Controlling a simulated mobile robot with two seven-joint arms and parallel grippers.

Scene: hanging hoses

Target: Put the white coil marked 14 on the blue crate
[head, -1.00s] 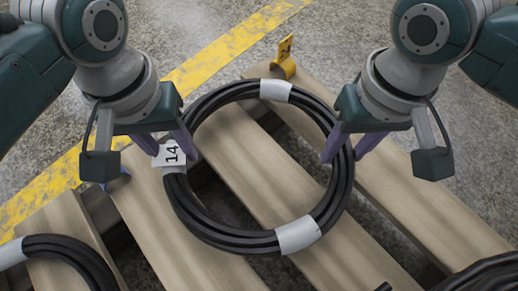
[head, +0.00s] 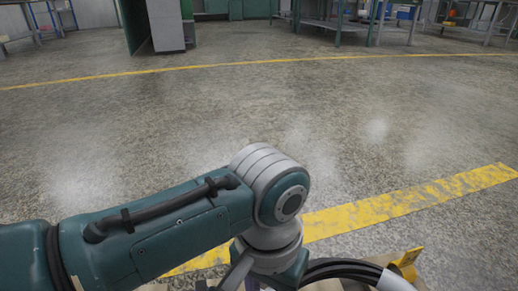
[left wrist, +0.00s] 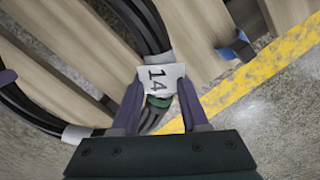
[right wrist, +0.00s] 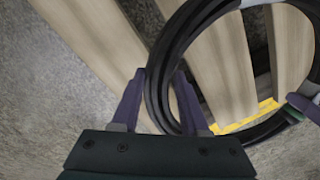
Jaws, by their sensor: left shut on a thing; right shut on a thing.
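The coil marked 14 is black hose, not white, with white wraps and a white tag (left wrist: 161,78) reading 14. In the left wrist view my left gripper (left wrist: 159,96) is shut on the hose beside the tag, where a green band shows. In the right wrist view my right gripper (right wrist: 159,82) is shut on the opposite side of the coil (right wrist: 190,28). The coil is over the wooden pallet; its height above the slats is hard to tell. In the head view only the coil's far edge (head: 342,267) shows. No blue crate is clearly identifiable.
Pallet slats (right wrist: 215,60) lie beneath the coil. A yellow floor line (head: 420,204) runs beyond the pallet. The open floor (head: 250,115) is clear up to workbenches and a green cabinet (head: 135,25) at the back.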

